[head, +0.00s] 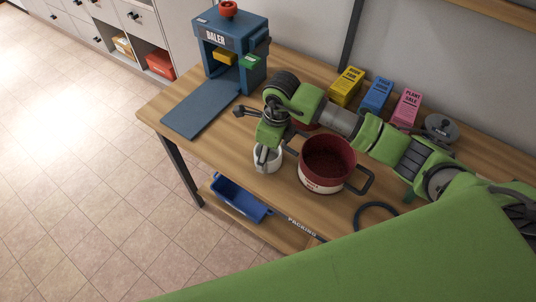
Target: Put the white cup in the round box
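The white cup (274,162) stands near the front edge of the wooden table, just left of the round box. The round box (325,182) is an open, pot-like container with a dark red inside, a pale lower band and dark handles. My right arm reaches in from the right, over the table behind the round box. Its gripper (264,153) points down at the cup, with a dark finger at or inside the cup's rim. The other finger is not clear, so I cannot tell whether it grips the cup. My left gripper is not in view.
A blue baler (233,42) with a ramp (200,112) stands at the left. Yellow (346,88), blue (376,97) and pink (406,108) boxes line the back. A grey lid (441,129) lies at right. A black ring (376,217) lies near the front. A blue bin (240,200) sits below.

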